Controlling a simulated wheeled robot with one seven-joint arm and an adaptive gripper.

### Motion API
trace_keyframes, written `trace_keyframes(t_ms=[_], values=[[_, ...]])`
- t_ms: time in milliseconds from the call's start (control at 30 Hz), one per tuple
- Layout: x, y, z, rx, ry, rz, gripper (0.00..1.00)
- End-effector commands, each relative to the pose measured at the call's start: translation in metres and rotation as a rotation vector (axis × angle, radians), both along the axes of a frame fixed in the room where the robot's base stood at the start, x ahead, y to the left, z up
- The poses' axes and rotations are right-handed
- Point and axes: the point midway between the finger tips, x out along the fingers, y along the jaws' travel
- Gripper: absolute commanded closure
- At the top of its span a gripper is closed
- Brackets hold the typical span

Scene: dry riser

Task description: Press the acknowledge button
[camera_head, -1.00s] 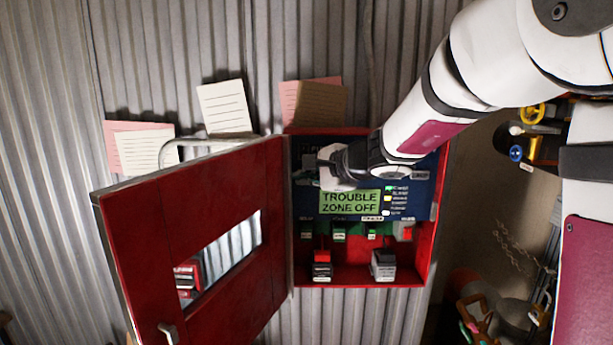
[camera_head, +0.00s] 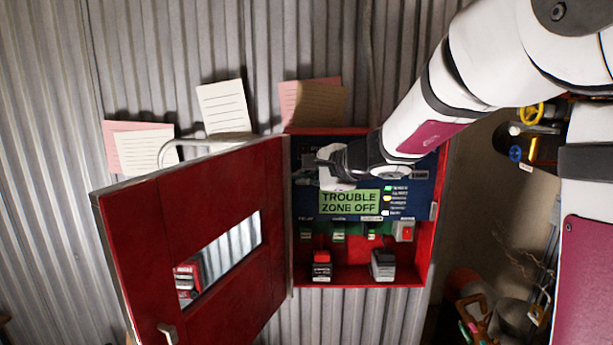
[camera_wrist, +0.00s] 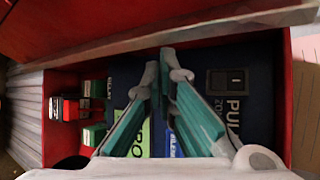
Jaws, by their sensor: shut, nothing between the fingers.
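The red alarm box (camera_head: 438,190) stands open on the wall, with a blue panel (camera_head: 428,165) and a green display (camera_head: 349,202) reading "TROUBLE ZONE OFF". My gripper (camera_head: 308,178) is in front of the panel's upper left part, above and left of the display. In the wrist view my gripper (camera_wrist: 164,72) is shut and empty, its fingertips close together over the dark blue panel. Whether the tips touch the panel I cannot tell. A black switch (camera_wrist: 229,82) sits right of the tips. I cannot make out an acknowledge button; my arm and fingers hide part of the panel.
The red door (camera_head: 190,235) hangs open to the left. A red rocker switch (camera_head: 405,232) and small green blocks (camera_head: 338,232) sit below the panel. Two batteries (camera_head: 321,268) (camera_head: 383,266) stand in the box bottom. Paper notes (camera_head: 224,107) are on the wall.

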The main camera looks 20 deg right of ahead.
Motion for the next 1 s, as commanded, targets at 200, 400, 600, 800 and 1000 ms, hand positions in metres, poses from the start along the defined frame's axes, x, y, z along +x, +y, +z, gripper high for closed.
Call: trace_keyframes(t_ms=[200, 400, 600, 800, 1000], values=[[0.0069, -0.0024, -0.0006, 0.0, 0.0, -0.001, 1.0], [0.0076, -0.0027, -0.0001, 0.0, 0.0, 0.0, 1.0], [0.0077, -0.0027, 0.0, 0.0, 0.0, 0.0, 1.0], [0.0093, -0.0031, -0.0001, 0.0, 0.0, 0.0, 1.0], [0.0115, -0.0039, -0.0001, 0.0, 0.0, 0.0, 1.0]])
